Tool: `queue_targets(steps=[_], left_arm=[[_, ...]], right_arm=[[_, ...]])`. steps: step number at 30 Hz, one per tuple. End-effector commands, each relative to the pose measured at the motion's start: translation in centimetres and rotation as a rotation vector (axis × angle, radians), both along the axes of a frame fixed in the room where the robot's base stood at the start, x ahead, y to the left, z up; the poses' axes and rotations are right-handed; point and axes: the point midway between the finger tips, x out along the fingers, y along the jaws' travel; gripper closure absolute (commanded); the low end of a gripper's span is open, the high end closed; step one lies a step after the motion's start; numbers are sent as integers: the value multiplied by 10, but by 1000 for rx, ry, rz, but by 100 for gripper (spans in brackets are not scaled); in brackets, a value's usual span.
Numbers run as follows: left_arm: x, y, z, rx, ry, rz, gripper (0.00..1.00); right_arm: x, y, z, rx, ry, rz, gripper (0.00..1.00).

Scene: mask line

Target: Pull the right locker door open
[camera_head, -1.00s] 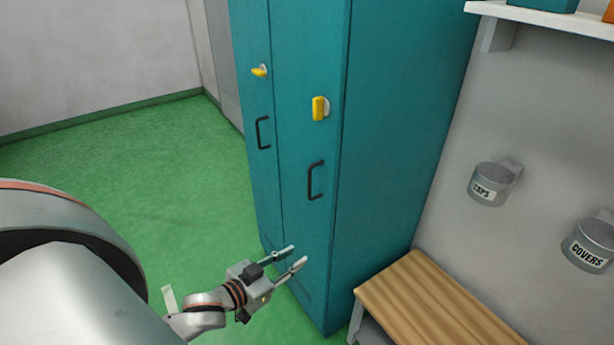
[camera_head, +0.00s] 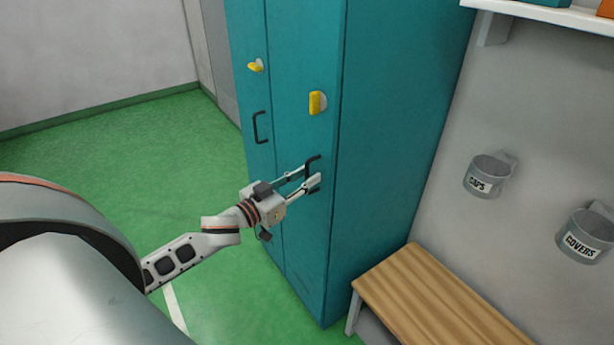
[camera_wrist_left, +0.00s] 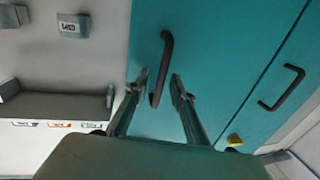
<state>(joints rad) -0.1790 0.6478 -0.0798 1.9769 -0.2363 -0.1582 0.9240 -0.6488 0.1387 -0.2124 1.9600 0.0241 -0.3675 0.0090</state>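The right locker door (camera_head: 300,135) is teal and stands shut. It carries a dark bar handle (camera_head: 312,162) and a yellow latch (camera_head: 317,102) above it. My left gripper (camera_head: 313,176) is at the handle's lower part, its fingers pointing at the door. In the left wrist view the handle (camera_wrist_left: 166,50) runs down between the two spread fingers of my left gripper (camera_wrist_left: 160,77). The fingers are open, with a gap visible on each side of the handle. In the head view the fingers hide part of the handle. My right gripper is not in view.
The left locker door (camera_head: 255,95), also shut, has its own handle (camera_head: 261,127) and yellow latch (camera_head: 256,65). A wooden bench (camera_head: 435,300) stands right of the locker. Cups marked CAPS (camera_head: 484,178) and COVERS (camera_head: 583,238) hang on the wall. Green floor is clear at left.

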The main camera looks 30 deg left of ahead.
Motion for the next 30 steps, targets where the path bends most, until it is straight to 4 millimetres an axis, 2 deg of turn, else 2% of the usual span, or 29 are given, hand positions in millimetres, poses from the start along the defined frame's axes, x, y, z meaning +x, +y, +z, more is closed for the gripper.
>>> queue_targets(steps=[4, 12, 13, 15, 30], left_arm=[[7, -1, 0, 2, 0, 0, 76], [7, -1, 0, 2, 0, 0, 76], [7, -1, 0, 1, 0, 0, 81], [7, -1, 0, 1, 0, 0, 100], [0, 3, 0, 5, 2, -55, 100]], right_arm=[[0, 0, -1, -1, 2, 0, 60], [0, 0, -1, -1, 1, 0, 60], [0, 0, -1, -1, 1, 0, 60], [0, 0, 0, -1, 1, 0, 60], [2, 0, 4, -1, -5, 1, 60]])
